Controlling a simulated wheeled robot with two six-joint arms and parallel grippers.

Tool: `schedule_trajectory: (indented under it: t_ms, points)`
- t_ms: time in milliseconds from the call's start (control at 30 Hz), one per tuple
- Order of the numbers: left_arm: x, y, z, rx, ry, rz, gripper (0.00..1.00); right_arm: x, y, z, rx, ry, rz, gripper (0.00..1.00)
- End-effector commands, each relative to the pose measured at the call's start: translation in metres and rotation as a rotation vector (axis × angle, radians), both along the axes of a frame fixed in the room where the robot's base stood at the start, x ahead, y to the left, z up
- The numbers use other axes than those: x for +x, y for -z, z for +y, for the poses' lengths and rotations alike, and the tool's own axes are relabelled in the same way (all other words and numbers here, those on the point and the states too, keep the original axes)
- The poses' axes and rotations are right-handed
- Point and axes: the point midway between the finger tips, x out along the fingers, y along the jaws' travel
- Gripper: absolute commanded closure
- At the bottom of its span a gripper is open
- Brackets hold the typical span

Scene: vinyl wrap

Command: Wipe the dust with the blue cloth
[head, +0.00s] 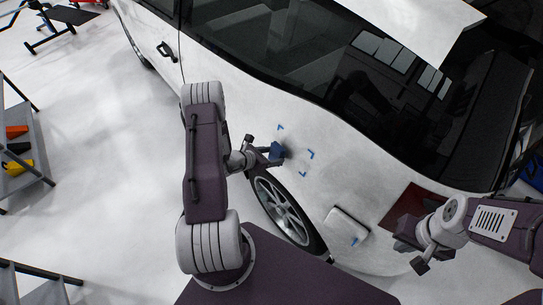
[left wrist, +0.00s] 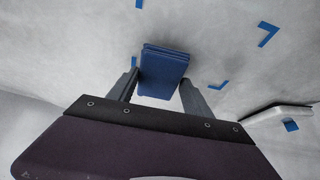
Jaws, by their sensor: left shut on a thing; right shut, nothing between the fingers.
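The blue cloth (head: 277,151) is a small folded pad at the white car's side panel, above the rear wheel. My left gripper (head: 268,153) is shut on it; in the left wrist view the cloth (left wrist: 164,70) sits between the two fingers (left wrist: 160,90). The cloth is at or very near the panel; I cannot tell if it touches. Blue corner marks (head: 311,154) lie on the panel just right of the cloth. A faint grey smudge shows around the cloth. My right gripper (head: 410,254) is shut and empty near the car's rear.
The white car (head: 345,185) fills the middle and right. A shelf with tools (head: 22,150) stands at the far left. The floor between is clear.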

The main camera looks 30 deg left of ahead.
Motion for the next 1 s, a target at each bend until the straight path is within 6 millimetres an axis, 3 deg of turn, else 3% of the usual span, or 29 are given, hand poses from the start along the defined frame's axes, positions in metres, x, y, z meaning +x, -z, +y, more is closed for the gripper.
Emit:
schedule_trajectory:
  t_ms: [1000]
  points:
    - [0.016, 0.004, -0.009, 0.000, 0.001, -0.001, 0.74, 0.000, 0.009, 0.000, 0.000, 0.000, 0.000, 1.00]
